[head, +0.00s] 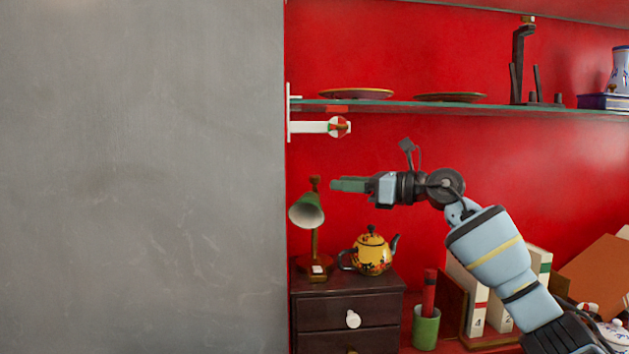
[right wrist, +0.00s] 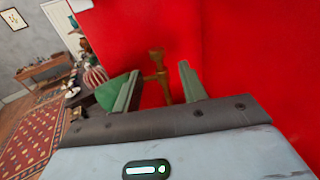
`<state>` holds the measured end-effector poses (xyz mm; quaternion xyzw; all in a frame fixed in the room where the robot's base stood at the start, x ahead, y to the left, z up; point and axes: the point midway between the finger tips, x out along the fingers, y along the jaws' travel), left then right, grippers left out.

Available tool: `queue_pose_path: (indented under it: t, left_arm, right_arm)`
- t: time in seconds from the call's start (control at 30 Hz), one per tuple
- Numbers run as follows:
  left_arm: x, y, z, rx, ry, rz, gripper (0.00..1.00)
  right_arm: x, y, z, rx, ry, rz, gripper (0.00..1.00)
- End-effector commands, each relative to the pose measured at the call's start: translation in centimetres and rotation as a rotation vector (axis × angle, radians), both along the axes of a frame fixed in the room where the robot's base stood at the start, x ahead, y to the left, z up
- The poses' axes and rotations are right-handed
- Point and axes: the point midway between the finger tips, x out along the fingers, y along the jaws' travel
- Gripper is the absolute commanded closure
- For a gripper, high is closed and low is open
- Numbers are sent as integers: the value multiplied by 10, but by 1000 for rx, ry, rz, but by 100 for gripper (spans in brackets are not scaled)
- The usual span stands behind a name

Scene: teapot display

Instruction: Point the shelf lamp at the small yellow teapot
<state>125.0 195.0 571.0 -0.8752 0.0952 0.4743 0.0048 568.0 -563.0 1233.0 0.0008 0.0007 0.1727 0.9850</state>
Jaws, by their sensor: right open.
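The shelf lamp (head: 308,210) has a green shade, a brass post and a square base. It stands on a small dark drawer cabinet, its shade opening down and to the left. The small yellow teapot (head: 371,254), with a floral pattern and dark handle, sits right of the lamp on the same cabinet. My right gripper (head: 333,185) is level with the lamp's top, just right of it. In the right wrist view my open right gripper (right wrist: 160,72) has the brass lamp post (right wrist: 158,80) between its fingers in the picture; contact cannot be told. My left gripper is out of view.
A glass shelf (head: 400,105) with plates runs above my right arm. A white bracket (head: 315,127) sticks out above the lamp. A green cup (head: 426,330) and books (head: 478,300) stand lower right. A grey wall (head: 140,180) fills the left side.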

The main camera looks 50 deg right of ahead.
Motion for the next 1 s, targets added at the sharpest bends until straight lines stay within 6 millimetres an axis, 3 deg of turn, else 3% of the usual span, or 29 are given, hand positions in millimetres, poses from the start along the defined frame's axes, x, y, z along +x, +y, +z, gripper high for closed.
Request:
queue_pose_path:
  t: [0.27,0.7,1.0]
  left_arm:
    - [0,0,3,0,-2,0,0]
    - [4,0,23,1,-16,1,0]
    - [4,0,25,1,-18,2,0]
  right_arm:
    - [5,2,2,3,-3,1,58]
    - [60,22,3,5,-5,1,58]
    - [74,26,0,0,0,-1,58]
